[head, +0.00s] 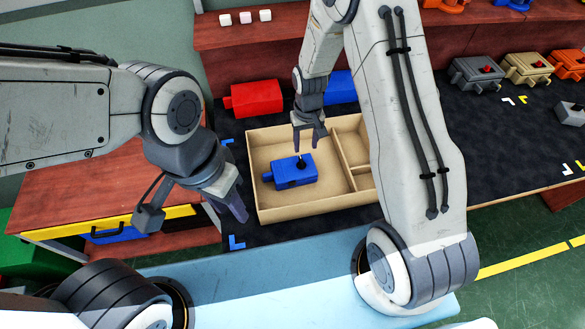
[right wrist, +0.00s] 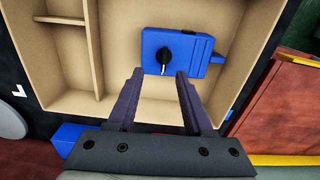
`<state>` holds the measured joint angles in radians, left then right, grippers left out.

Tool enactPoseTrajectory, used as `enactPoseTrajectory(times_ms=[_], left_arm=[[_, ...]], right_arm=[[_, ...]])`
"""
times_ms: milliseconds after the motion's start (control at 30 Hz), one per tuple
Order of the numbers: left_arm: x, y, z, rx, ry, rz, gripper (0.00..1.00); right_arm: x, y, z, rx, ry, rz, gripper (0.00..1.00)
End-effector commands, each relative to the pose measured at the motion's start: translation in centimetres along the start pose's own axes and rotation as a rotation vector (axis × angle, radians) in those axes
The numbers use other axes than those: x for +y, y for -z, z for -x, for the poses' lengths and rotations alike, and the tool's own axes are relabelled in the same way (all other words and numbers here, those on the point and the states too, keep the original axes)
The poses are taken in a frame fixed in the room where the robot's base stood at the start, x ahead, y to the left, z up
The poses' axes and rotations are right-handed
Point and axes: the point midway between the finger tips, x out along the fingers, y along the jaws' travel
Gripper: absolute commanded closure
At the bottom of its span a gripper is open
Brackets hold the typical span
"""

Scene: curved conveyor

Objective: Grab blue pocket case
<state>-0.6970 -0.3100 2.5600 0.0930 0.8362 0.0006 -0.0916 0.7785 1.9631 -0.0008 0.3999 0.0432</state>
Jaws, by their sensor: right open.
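A blue case (head: 295,171) with a black knob on top lies in the large compartment of a tan box (head: 310,211). It also shows in the right wrist view (right wrist: 193,50), beyond the fingertips. My right gripper (head: 311,141) is open and empty just above the case, pointing down at it. In the right wrist view its fingers (right wrist: 160,74) are spread, with the knob between and slightly beyond their tips. My left gripper (head: 232,202) hangs at the left outside of the tan box; whether its jaws are open is unclear.
The tan box has smaller divided compartments at its right, partly hidden by my right arm. A red case (head: 254,98) and another blue case (head: 339,87) lie behind the box. Grey, tan and orange cases (head: 527,68) stand at the right on the dark belt.

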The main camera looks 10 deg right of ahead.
Motion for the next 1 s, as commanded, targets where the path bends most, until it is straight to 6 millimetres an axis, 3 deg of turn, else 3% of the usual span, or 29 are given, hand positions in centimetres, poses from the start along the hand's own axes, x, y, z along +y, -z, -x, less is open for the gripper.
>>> enactPoseTrajectory(times_ms=[100, 367, 700, 1000], left_arm=[[0.0, 0.0, 0.5, 0.0, 0.0, 0.0, 0.62], [0.1, 0.1, 1.1, 0.0, 0.0, 0.001, 0.62], [0.2, 0.1, 2.8, 0.0, 0.0, 0.002, 0.62], [0.2, 0.1, 2.8, 0.0, 0.0, 0.001, 0.62]], right_arm=[[-0.1, 0.0, -1.7, -0.003, 0.0, 0.002, 0.49], [-0.4, 0.1, -3.5, -0.002, 0.0, 0.004, 0.49], [-0.8, 0.5, -7.6, -0.002, 0.0, 0.004, 0.49], [-0.7, 0.6, -8.2, 0.0, 0.0, 0.003, 0.49]])
